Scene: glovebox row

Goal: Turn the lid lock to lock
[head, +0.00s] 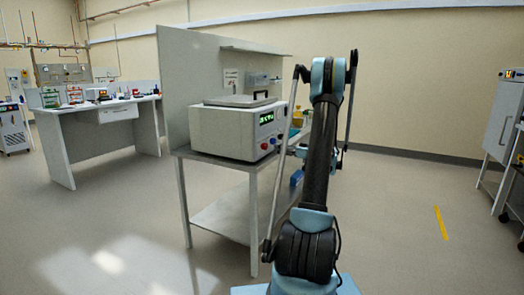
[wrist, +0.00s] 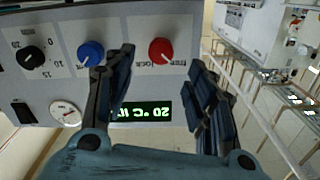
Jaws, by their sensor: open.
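The white bench device (head: 222,128) has a grey lid with a dark handle (head: 253,96) on top. Its front panel carries the red knob (wrist: 161,51), with small lettering beside it that seems to read "free" and "lock". The panel appears upside down in the wrist view. A pale mark shows on the red knob, but I cannot tell which word it points to. My gripper (wrist: 161,72) is open and empty, with one finger left of the red knob and the other right of it in the picture. I cannot tell whether either finger touches it.
A blue knob (wrist: 90,53), a black dial (wrist: 32,58), a round gauge (wrist: 66,113) and a green display (wrist: 141,111) share the panel. The device stands on a grey table (head: 232,170) with a back panel. Floor is open right of my arm.

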